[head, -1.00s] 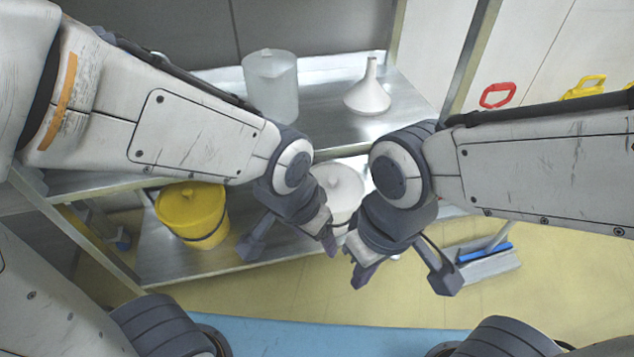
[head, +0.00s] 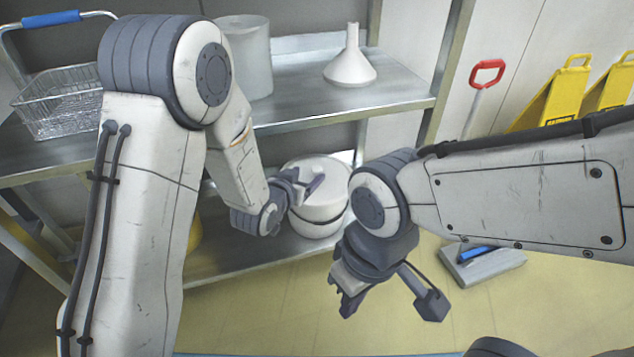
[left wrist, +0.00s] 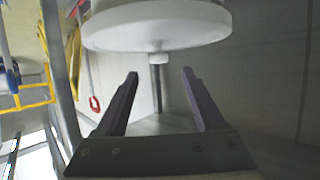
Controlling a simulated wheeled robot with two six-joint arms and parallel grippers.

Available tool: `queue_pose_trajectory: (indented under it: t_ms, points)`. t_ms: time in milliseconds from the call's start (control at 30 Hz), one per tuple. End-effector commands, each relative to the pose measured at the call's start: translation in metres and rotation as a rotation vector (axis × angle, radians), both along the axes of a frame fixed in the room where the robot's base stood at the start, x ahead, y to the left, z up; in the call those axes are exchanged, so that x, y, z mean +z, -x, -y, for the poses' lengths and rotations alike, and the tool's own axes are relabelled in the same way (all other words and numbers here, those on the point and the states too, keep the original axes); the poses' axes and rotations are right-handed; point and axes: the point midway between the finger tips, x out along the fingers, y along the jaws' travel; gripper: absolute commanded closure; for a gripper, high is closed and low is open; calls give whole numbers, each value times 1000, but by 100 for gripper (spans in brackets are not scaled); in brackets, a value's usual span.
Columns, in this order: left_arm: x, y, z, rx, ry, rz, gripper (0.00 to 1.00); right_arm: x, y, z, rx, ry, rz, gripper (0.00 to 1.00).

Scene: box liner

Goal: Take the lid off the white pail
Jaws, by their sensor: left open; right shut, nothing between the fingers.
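The white pail (head: 318,228) stands on the lower shelf, with its round white lid (head: 326,163) on top. My left gripper (head: 311,182) is open at the left front of the lid and hides part of it. In the left wrist view the lid (left wrist: 158,28) appears upside down. Its small knob (left wrist: 158,58) lies ahead of the open fingertips (left wrist: 160,76), lined up with the gap between them and not gripped. My right gripper (head: 346,303) is shut and empty, lower and in front of the shelf.
The upper shelf (head: 400,92) lies above and behind the pail, bearing a wire basket (head: 62,108), a white container (head: 248,52) and a white funnel (head: 350,65). A yellow pail (head: 194,234) is mostly hidden by my left arm. A dustpan (head: 490,268) lies on the floor at right.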

Motion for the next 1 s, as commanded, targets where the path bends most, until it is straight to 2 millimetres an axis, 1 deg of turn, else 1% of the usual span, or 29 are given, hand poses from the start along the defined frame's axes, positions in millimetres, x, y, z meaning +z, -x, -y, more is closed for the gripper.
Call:
queue_pose_trajectory:
  t_ms: [33,100,267,400,500,600,700,900,967,1000]
  points:
    - [-6,-7,3,0,1,2,30,-7,0,0,0,0,0,100]
    - [-8,-12,5,0,0,0,30,-9,0,0,0,0,0,100]
    - [-13,-21,9,0,1,0,30,-16,0,0,0,0,0,100]
    - [-25,-34,16,0,1,1,30,-34,0,0,0,0,0,100]
    - [-30,-45,21,-1,1,1,30,-43,0,0,0,0,0,100]
    - [-33,-55,25,-1,0,-1,30,-48,0,0,0,0,0,100]
    - [-32,-59,26,0,0,-1,30,-49,0,0,0,0,0,100]
    - [-31,-59,26,0,-1,-2,30,-47,0,0,0,0,0,100]
    - [-31,-59,26,0,-1,-2,53,-47,0,0,0,0,0,100]
    - [-31,-59,26,0,0,-2,68,-47,0,0,0,0,0,100]
